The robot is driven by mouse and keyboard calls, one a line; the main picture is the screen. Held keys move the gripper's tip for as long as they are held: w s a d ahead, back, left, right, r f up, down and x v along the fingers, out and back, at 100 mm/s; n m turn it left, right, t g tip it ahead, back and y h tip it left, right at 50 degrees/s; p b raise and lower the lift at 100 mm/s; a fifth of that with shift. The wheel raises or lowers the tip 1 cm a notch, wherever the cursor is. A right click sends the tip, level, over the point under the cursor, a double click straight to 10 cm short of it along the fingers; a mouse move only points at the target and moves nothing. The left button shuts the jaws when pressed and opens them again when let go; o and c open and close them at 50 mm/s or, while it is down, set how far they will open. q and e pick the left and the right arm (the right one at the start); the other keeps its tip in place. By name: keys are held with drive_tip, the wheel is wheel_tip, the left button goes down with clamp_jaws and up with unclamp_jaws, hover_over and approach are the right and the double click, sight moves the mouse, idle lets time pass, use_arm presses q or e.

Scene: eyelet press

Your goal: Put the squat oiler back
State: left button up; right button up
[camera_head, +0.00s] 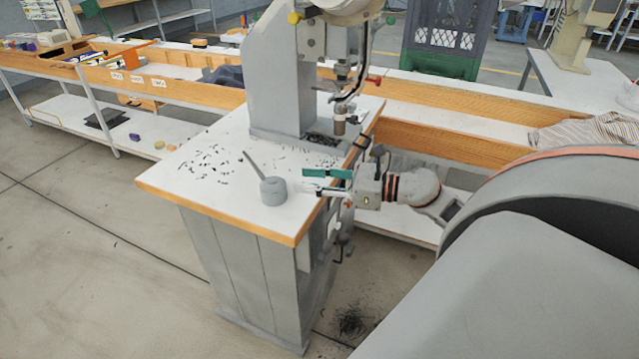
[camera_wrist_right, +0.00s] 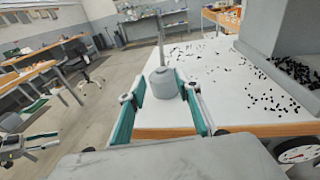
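The squat oiler (camera_head: 273,191) is a small grey can with a long thin spout slanting up to the left in the head view. It stands upright on the white top of the press table (camera_head: 190,190), near the front edge. My right gripper (camera_head: 302,181) is open, its teal fingers pointing at the oiler from the right, just short of it. In the right wrist view the oiler (camera_wrist_right: 162,84) shows ahead, lined up between the fingertips (camera_wrist_right: 160,82). My left gripper (camera_wrist_right: 38,121) shows at the left of the right wrist view, apparently open and empty, away from the table.
The grey eyelet press (camera_head: 275,75) stands behind the oiler. Small black eyelets (camera_head: 210,165) lie scattered on the table top to the left and behind. A long wooden bench (camera_head: 440,145) runs behind. The table's front edge is close to the oiler.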

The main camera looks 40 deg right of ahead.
drive_tip(key=shift+v, duration=1.35)
drive_tip(key=shift+r, duration=0.1)
